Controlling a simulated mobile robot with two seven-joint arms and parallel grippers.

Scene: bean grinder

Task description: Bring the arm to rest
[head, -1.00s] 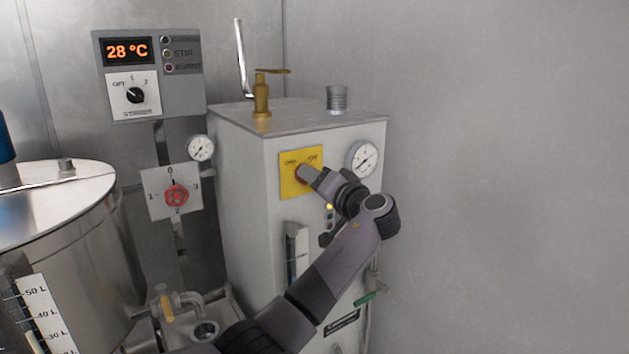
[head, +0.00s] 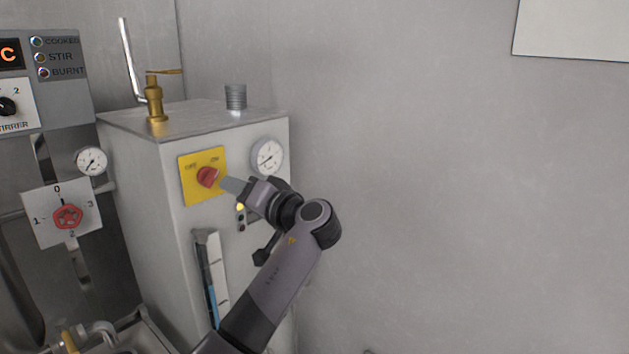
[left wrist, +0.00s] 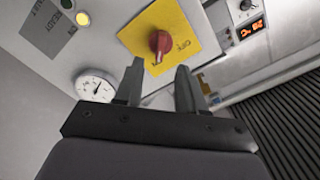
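My left gripper (head: 226,186) is close to the front of a white cabinet (head: 150,220), just right of a red knob (head: 208,177) on a yellow plate (head: 188,189). In the left wrist view the two fingers (left wrist: 158,85) are apart with nothing between them. The red knob (left wrist: 159,41) shows beyond their tips, with a gap. My right gripper is in neither view.
A round gauge (head: 267,156) and a lit yellow lamp (head: 240,206) sit on the cabinet front near my arm. A brass valve (head: 155,100) stands on top. The grey wall (head: 450,200) at right leaves free room.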

